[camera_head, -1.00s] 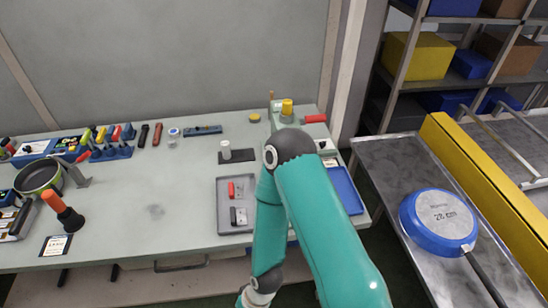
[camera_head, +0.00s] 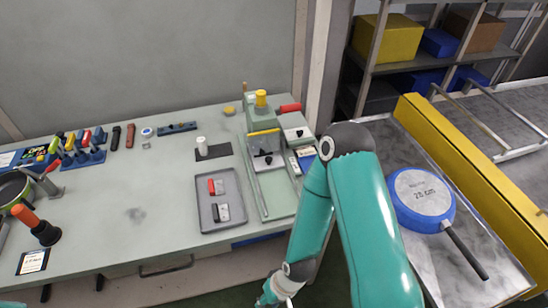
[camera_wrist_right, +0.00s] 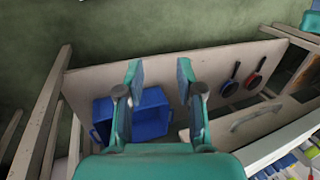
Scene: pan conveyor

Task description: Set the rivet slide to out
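A pale green press-like machine (camera_head: 258,123) stands at the right end of the workbench, with a yellow cap (camera_head: 261,98) and a red handle (camera_head: 290,107). A yellow bar and a dark knob (camera_head: 268,158) are on its front, and a pale rail frame (camera_head: 264,196) runs toward the bench's front edge. I cannot tell which part is the rivet slide, or its setting. My right gripper (camera_wrist_right: 160,70) is open and empty in the wrist view, facing the area under a bench. In the head view it is low in front of the bench, partly cut off. My left gripper is not in view.
A grey tray (camera_head: 230,221) with red and dark pieces lies left of the rail. A blue 28 cm pan (camera_head: 422,192) lies on the metal conveyor at right. A blue bin (camera_wrist_right: 151,116) and two small pans show in the wrist view.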

